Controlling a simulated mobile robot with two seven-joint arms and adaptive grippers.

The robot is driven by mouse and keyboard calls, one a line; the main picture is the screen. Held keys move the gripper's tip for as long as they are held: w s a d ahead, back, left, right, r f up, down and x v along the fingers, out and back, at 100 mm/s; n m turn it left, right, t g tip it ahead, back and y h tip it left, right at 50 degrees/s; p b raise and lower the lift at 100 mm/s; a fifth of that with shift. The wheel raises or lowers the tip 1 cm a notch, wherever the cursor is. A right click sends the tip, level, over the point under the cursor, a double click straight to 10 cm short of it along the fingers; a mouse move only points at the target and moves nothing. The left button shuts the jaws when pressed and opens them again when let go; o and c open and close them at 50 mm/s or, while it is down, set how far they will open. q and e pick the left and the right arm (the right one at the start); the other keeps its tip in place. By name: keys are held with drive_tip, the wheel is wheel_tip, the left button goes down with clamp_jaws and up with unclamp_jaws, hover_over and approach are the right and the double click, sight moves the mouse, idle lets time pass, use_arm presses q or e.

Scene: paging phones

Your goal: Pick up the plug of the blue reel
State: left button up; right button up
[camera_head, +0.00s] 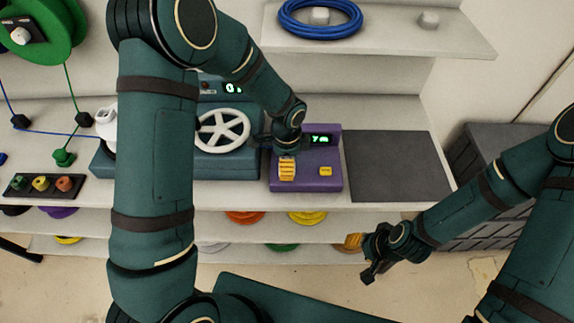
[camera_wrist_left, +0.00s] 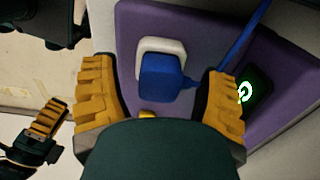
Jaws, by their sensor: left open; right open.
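The blue plug (camera_wrist_left: 160,78) sits in a white socket (camera_wrist_left: 170,46) on a purple box, which also shows in the head view (camera_head: 277,185). Its blue cord (camera_wrist_left: 236,42) runs up to the right. My left gripper (camera_wrist_left: 160,90) is open, with one yellow finger on each side of the plug and visible gaps between. In the head view, my left gripper (camera_head: 287,168) is over the purple box and the plug is hidden. The blue reel cannot be made out. My right gripper (camera_head: 361,257) is open and empty in front of the shelves.
A green reel (camera_head: 68,35) is at upper left and a blue coil (camera_head: 320,32) on the upper shelf. A device with a white wheel (camera_head: 222,131) stands left of the purple box. A grey mat (camera_head: 395,165) to the right is bare.

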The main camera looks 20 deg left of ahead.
use_arm(q)
drive_tip(key=shift+f, duration=0.1)
clamp_jaws()
idle(0.3)
